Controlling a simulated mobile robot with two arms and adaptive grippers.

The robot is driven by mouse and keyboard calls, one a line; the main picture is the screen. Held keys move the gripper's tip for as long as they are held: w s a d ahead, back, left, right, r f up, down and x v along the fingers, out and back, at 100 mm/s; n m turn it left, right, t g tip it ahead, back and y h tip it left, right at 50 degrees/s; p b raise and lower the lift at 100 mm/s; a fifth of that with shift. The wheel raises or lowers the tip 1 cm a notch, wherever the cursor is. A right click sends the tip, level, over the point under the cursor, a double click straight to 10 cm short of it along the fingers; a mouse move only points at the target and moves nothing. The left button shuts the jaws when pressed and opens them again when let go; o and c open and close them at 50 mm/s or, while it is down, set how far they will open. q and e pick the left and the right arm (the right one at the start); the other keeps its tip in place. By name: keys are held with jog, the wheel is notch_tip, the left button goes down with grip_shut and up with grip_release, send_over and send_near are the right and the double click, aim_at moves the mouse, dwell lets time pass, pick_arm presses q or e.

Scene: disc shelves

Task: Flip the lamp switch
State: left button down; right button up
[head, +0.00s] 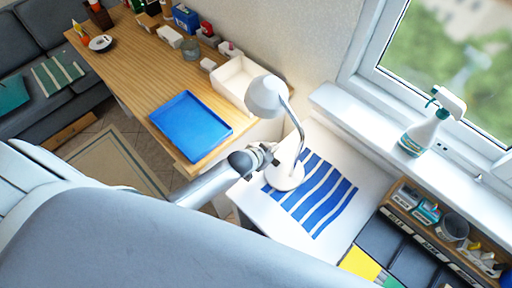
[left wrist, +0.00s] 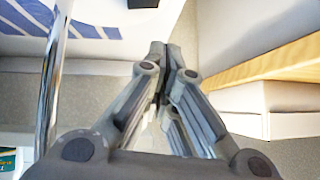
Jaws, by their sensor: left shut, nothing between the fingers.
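The white desk lamp (head: 265,97) stands upright on the white table, with its base (head: 284,177) on the near edge of a blue and white striped cloth (head: 325,200). My left gripper (head: 274,153) is shut and empty. In the head view it appears just left of the lamp's stem, above the base; I cannot tell whether it touches. In the left wrist view its shut fingertips (left wrist: 160,48) point up the picture, and a shiny pole (left wrist: 50,80), likely the lamp stem, stands at the left. No lamp switch can be made out clearly. My right gripper is out of view.
A blue tray (head: 190,126) and a white bin (head: 236,82) sit on the wooden table to the left. A spray bottle (head: 420,135) stands on the window sill. A wooden rack (head: 430,232) with small items is at the right.

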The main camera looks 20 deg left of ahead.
pick_arm(q)
jog(key=a+v, duration=0.1)
jog(key=v, duration=0.7)
jog(key=shift+a+r+b, duration=0.25)
jog(key=shift+a+b, duration=0.15)
jog(key=shift+b, duration=0.05)
jog(key=shift+w, duration=0.1)
jog(key=s+a+r+n+g+y, duration=0.1)
jog(key=s+r+g, duration=0.25)
jog(key=s, duration=0.65)
jog(key=s+a+r+n+g+y, duration=0.15)
jog(key=s+r, duration=0.25)
jog(key=s, duration=0.6)
notch_tip(320, 180, down, 32)
jog(key=s+g+b, duration=0.1)
jog(key=g+b, duration=0.1)
jog(key=b, duration=0.3)
jog(key=s+a+f+g+b, duration=0.1)
jog(key=s+f+b, duration=0.3)
jog(key=s+f, duration=1.2)
notch_tip(320, 180, down, 4)
jog(key=shift+s+a+r, duration=0.1)
jog(key=shift+s+a, duration=0.25)
jog(key=shift+a, duration=0.1)
